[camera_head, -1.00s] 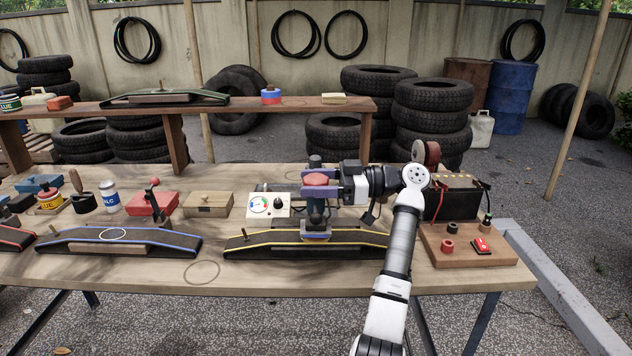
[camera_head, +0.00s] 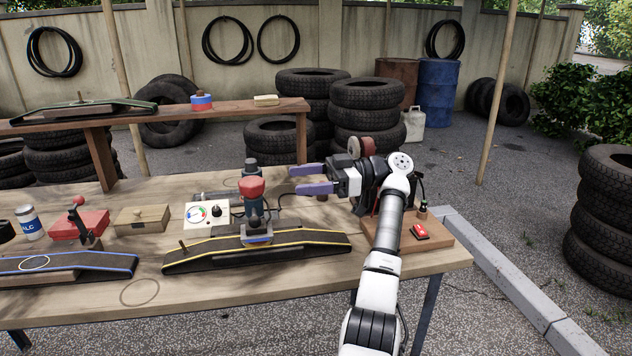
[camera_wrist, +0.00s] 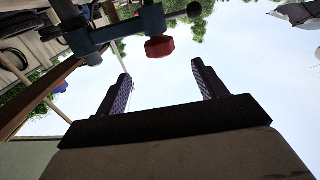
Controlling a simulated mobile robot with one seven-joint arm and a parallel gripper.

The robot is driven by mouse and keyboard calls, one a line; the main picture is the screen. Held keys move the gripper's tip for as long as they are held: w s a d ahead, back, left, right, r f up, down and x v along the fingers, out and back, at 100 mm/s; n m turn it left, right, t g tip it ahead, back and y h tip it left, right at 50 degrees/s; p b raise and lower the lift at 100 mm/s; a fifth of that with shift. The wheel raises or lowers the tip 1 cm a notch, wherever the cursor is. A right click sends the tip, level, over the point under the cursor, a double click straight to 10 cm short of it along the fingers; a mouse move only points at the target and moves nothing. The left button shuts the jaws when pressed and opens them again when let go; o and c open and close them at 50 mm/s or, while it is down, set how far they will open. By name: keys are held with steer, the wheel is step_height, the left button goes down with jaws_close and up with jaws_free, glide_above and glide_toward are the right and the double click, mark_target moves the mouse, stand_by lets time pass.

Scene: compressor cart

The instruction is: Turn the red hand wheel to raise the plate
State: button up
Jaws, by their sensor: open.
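The red hand wheel (camera_head: 251,188) sits at the top of a dark blue-grey clamp (camera_head: 257,213) on the bench. It also shows as a red faceted knob in the wrist view (camera_wrist: 159,47). A pale blue-edged plate (camera_head: 258,240) shows low on the clamp, over a dark strip with a yellow edge (camera_head: 310,243); any gap beneath the plate is too small to tell. My gripper (camera_head: 292,180) is open and empty to the right of the wheel, its purple fingers pointing left. The wrist view shows the fingers apart (camera_wrist: 158,70) with nothing between them.
A wooden board with a red switch (camera_head: 420,231) lies at the right end of the bench, beside my arm. A raised shelf (camera_head: 240,108) runs behind. The front bench edge is mostly clear.

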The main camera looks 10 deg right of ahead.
steer(key=shift+d, duration=1.25)
